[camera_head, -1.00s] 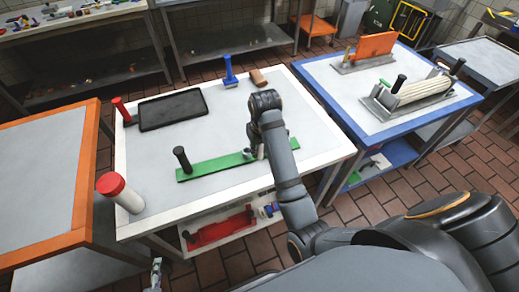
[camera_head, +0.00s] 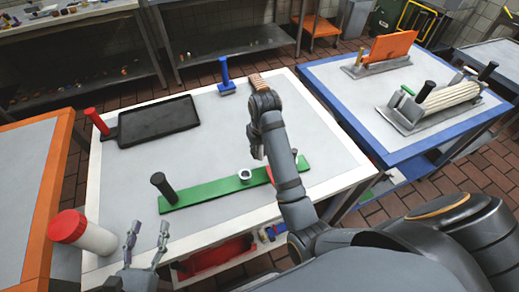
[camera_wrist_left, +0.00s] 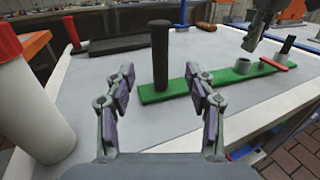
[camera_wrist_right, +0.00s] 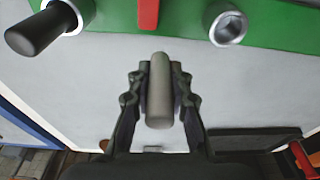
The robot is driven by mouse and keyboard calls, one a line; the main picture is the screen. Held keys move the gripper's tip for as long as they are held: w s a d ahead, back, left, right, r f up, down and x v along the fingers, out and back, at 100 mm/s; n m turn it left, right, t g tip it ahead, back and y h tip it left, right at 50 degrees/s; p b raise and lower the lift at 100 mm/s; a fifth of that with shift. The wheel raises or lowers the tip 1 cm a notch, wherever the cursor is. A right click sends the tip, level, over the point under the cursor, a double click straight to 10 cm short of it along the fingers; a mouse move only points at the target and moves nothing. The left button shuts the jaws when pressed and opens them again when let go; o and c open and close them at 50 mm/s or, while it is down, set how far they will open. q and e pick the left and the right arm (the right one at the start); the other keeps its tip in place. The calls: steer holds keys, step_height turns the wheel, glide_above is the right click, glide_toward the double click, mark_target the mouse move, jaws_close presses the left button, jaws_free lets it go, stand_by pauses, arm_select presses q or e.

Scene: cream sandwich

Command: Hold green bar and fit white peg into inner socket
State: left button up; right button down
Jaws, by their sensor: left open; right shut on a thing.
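The green bar (camera_head: 206,192) lies on the white-edged table, with a black post (camera_head: 164,187) upright at its left end. A red strip (camera_wrist_left: 274,64) crosses the bar between the empty inner socket (camera_head: 244,175) and an outer socket (camera_wrist_right: 68,14) holding a dark peg (camera_wrist_right: 36,32). My right gripper (camera_wrist_right: 158,82) is shut on the white peg (camera_wrist_right: 158,95), greyish in its wrist view, held apart from the inner socket (camera_wrist_right: 228,26). My left gripper (camera_head: 146,228) is open and empty at the table's front edge. In its wrist view the black post (camera_wrist_left: 160,55) shows between the fingers (camera_wrist_left: 162,74), farther away.
A white cylinder with a red cap (camera_head: 67,227) stands just left of my left gripper. A black tray (camera_head: 158,121), a blue stamp-like tool (camera_head: 226,77) and a brown block (camera_head: 258,82) occupy the back. A blue-edged table (camera_head: 341,116) stands at the right.

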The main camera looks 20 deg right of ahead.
mark_target(161, 190)
steer(key=shift+w+d+f, duration=0.15)
steer(key=shift+w+f, duration=0.2)
steer(key=shift+f, duration=0.05)
arm_select(q)
steer(key=p+x, duration=0.1)
steer(key=x, duration=0.1)
steer(key=p+x, duration=0.2)
steer(key=r+p+x, duration=0.1)
steer(key=x, duration=0.2)
steer(key=shift+a, duration=0.1)
arm_select(e)
step_height(161, 190, up, 5)
steer(key=shift+s+f, duration=0.1)
steer(key=shift+s, duration=0.05)
arm_select(q)
steer(key=p+x, duration=0.1)
steer(key=x, duration=0.1)
steer(key=f+p+x, duration=0.1)
steer(key=x, duration=0.2)
steer(key=shift+w, duration=0.25)
arm_select(e)
step_height(161, 190, up, 2)
arm_select(q)
jaws_close()
jaws_free()
jaws_close()
